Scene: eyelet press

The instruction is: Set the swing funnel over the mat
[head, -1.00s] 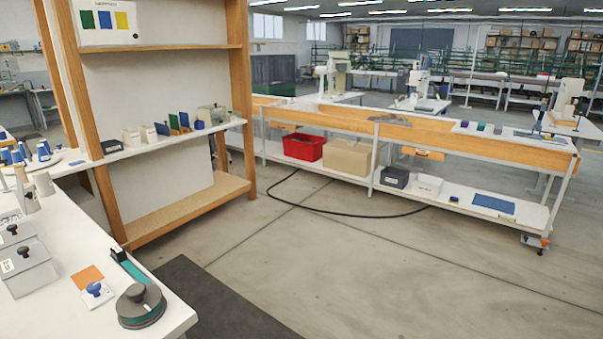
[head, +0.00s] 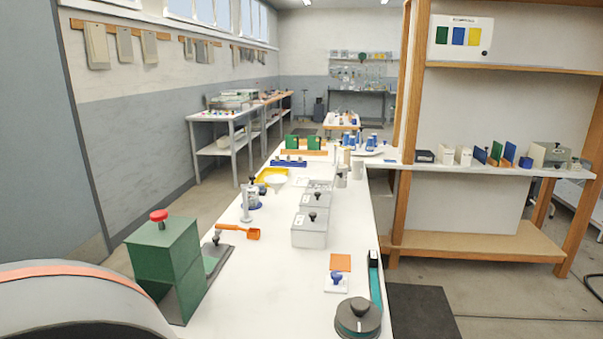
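A white funnel (head: 276,181) shows in the head view partway down the white bench, in front of a yellow tray (head: 271,174). A slim upright post (head: 246,208) stands just left of it; I cannot tell whether the two are joined. A flat orange square (head: 341,262) lies on the near right part of the bench, well apart from the funnel. A dark mat (head: 420,312) lies on the floor to the right. I cannot tell which of these the task calls the mat. Neither gripper is in view.
A green box with a red knob (head: 158,216) stands at the bench's near left. Grey lidded boxes (head: 310,228), an orange scoop (head: 239,231), a blue-knobbed stamp (head: 337,281) and a round dark reel (head: 358,318) are on the bench. The near middle is clear.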

